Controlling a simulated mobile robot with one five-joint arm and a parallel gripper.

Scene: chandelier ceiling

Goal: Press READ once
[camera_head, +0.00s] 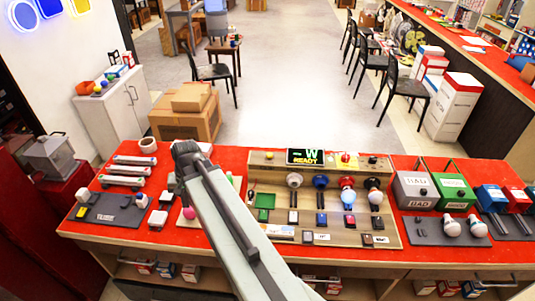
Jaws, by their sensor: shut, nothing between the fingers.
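A wooden control board (400,238) lies on the red counter. A black display (312,157) at its back edge shows "-W" and "READY". Several small switches stand along the board's front, with white labels beside them: one dark switch (366,240), one beside a label near the middle (307,237). The labels are too small to read, so I cannot tell which is READ. My arm crosses the counter from the bottom, and my gripper (184,150) is at its dark far end, shut and empty, left of the board. Its fingertips are not clearly visible. My arm hides part of the board's left side.
White bars (128,170), a dark plate (112,210) and a pink ball (188,212) lie to the left. Cardboard boxes (187,118) stand behind the counter.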

